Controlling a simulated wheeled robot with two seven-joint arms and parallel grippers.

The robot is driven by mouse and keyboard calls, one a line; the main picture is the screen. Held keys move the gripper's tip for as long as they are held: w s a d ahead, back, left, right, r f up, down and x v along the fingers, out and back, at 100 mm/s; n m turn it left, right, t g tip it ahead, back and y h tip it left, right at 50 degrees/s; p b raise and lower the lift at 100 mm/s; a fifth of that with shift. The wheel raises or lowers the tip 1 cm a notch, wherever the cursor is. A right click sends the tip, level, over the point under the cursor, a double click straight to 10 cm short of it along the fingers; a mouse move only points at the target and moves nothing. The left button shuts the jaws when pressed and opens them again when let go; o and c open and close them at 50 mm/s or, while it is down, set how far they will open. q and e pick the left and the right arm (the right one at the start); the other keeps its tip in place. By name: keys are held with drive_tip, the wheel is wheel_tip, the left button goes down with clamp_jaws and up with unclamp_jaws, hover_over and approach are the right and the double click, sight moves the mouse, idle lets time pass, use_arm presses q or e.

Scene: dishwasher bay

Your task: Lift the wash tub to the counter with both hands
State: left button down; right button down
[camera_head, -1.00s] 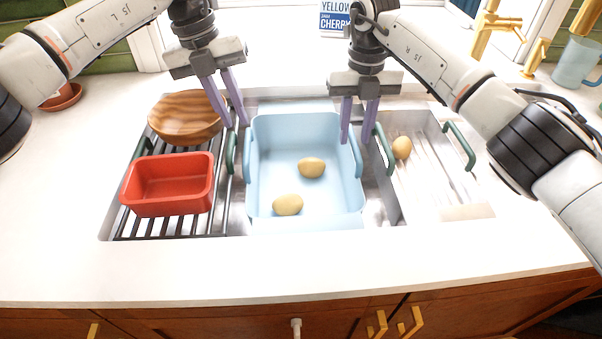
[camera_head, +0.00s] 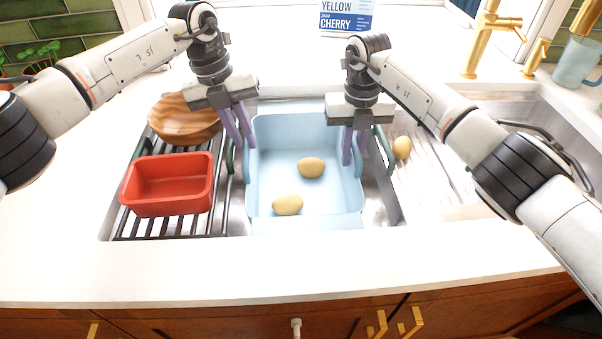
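The light blue wash tub (camera_head: 300,137) sits in the sink in the middle of the head view, with two yellowish potatoes (camera_head: 311,168) (camera_head: 287,204) on its floor. It has blue side handles on its left (camera_head: 247,163) and right (camera_head: 356,162). My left gripper (camera_head: 245,146) points down at the tub's left rim, its two purple fingers a little apart. My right gripper (camera_head: 353,157) points down at the right handle, fingers also apart with a gap between them. Both look empty. The fingers partly cover the handles, and I cannot tell whether they touch them.
A red bin (camera_head: 168,187) and a wooden bowl (camera_head: 184,121) stand on the dark rack left of the tub. The white counter (camera_head: 300,269) in front is clear.

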use_arm(q)
drive_tip(key=shift+r, duration=0.15)
use_arm(e)
drive_tip(key=shift+a+r, duration=0.1)
drive_tip(key=shift+r, duration=0.05)
